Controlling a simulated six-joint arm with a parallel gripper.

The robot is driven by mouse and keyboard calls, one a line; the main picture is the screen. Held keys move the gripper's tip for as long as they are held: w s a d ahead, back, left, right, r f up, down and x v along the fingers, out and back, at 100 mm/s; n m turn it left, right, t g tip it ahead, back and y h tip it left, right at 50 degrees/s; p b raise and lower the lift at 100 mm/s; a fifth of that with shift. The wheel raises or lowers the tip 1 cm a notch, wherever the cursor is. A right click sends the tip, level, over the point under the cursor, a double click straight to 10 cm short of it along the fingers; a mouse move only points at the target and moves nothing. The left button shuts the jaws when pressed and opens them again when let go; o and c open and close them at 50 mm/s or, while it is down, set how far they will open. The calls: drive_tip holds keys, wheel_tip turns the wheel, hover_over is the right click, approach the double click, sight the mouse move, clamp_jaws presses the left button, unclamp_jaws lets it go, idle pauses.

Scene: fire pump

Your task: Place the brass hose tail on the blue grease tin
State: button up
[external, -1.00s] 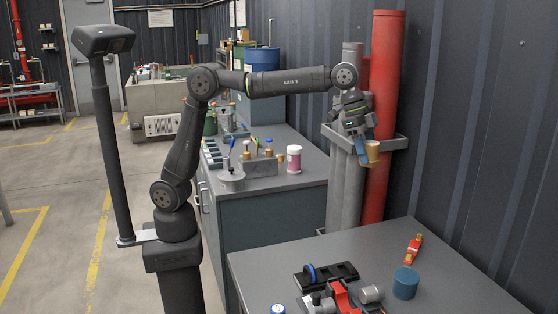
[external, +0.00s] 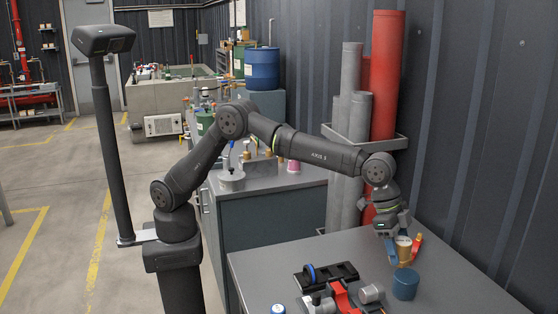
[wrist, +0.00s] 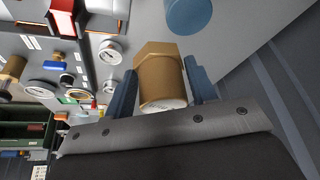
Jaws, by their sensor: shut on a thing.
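My gripper (external: 402,252) is shut on the brass hose tail (external: 404,248). The hose tail also shows in the wrist view (wrist: 160,78), between the two blue fingers, with its hex end outward. The blue grease tin (external: 405,286) stands on the grey bench in the external view, just below the held hose tail. In the wrist view the tin (wrist: 187,14) is cut off by the top edge, beyond the hose tail and apart from it. The tin's top looks bare.
Left of the tin are a grey cylinder (external: 371,293), a red part (external: 342,297) and a black holder (external: 327,275). Bare bench (external: 290,255) lies at the left. Upright pipes (external: 385,90) stand behind.

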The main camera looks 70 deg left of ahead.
drive_tip(key=w+f, duration=0.1)
drive_tip(key=w+a+f, duration=0.1)
drive_tip(key=w, duration=0.1)
drive_tip(key=w+f, duration=0.1)
drive_tip(key=w, duration=0.1)
drive_tip(key=shift+w+a+f, duration=0.2)
drive_tip(key=shift+a+f, duration=0.05)
drive_tip(key=shift+a, duration=0.05)
drive_tip(key=shift+f, duration=1.85)
drive_tip(key=shift+f, duration=0.2)
drive_tip(key=o, duration=1.1)
drive_tip(key=v, duration=1.2)
drive_tip(key=shift+r, duration=0.2)
